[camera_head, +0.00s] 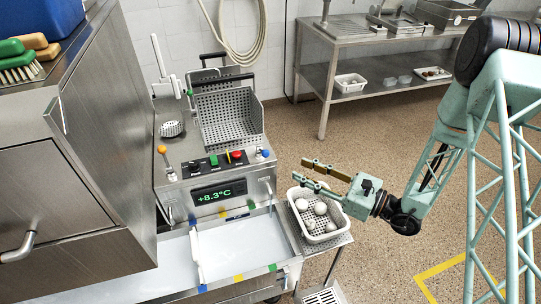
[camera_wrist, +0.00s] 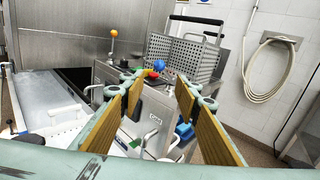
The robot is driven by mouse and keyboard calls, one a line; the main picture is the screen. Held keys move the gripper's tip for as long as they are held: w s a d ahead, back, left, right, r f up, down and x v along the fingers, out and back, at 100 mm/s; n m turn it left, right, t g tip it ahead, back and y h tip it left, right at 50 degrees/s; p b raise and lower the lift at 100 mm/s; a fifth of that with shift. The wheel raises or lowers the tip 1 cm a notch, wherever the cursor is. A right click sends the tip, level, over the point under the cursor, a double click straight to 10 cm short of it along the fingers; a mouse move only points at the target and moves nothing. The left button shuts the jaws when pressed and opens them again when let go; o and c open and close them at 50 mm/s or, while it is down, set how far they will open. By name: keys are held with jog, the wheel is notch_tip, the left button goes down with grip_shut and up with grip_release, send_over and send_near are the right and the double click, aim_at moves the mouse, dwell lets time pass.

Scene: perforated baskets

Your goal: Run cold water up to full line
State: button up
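A steel sink unit (camera_head: 213,170) carries a display reading +8.3°C (camera_head: 218,194), with a black knob, a green button, a yellow item and a red button (camera_head: 236,155) above it. A blue knob (camera_head: 265,153) is at the panel's right end; a blue ball (camera_wrist: 159,66) also shows between my fingers in the wrist view. An orange-topped lever (camera_head: 162,150) stands at the left. The pale basin (camera_head: 150,284) below has blue, yellow and green marks by its rim; I cannot tell the water level. My gripper (camera_head: 305,172) is open and empty, right of the panel.
A perforated basket (camera_head: 228,117) stands behind the panel. A white perforated tray (camera_head: 319,237) with several pale balls lies below my gripper. A steel housing (camera_head: 105,110) bounds the left. A steel table (camera_head: 375,75) stands at the back; floor at right is open.

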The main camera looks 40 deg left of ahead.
jog(key=shift+a, duration=0.2)
jog(key=a+b, duration=0.2)
jog(key=a, duration=1.1)
jog(key=shift+s+a, duration=0.25)
jog(key=shift+s, duration=0.15)
dwell(0.4)
grip_shut()
